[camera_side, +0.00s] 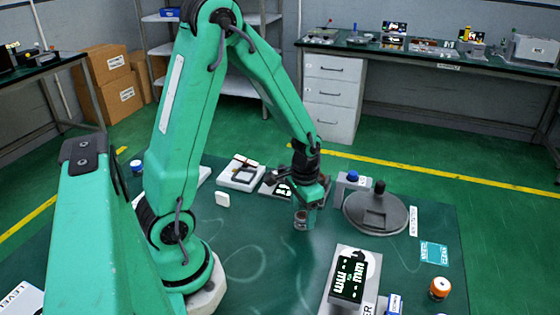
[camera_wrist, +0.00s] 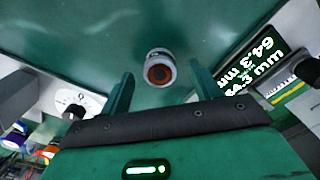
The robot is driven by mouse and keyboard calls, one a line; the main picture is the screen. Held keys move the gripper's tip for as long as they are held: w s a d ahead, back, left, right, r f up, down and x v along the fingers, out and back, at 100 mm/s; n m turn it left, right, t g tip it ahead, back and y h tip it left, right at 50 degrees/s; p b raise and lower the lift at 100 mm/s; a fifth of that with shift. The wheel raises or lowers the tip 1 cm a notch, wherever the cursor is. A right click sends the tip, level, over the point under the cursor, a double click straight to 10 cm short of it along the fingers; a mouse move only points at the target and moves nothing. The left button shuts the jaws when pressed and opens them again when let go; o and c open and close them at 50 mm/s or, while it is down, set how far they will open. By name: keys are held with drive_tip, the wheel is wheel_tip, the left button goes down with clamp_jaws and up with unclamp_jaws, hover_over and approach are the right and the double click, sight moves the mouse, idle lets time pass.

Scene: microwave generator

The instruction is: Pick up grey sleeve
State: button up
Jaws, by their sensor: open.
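The grey sleeve (camera_wrist: 160,66) is a short, pale grey ring-shaped part with a dark, orange-brown inside. In the wrist view it appears between and a little beyond the two green fingers of my gripper (camera_wrist: 161,72). The fingers are spread apart with a visible gap on each side of the sleeve. In the side view my gripper (camera_side: 309,198) points down over the dark green table, and the sleeve (camera_side: 301,221) shows low at its fingers. The fingers partly hide it there, and I cannot tell from that view whether they touch it.
A round grey fixture (camera_side: 376,214) with a knob stands right of my gripper. A digital display unit (camera_side: 349,277) is at the front, an orange-topped jar (camera_side: 439,289) at front right. Table between my gripper and the display is clear.

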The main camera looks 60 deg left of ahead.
drive_tip(key=shift+f, duration=1.1)
drive_tip(key=shift+c, duration=0.2)
drive_tip(key=c, duration=1.1)
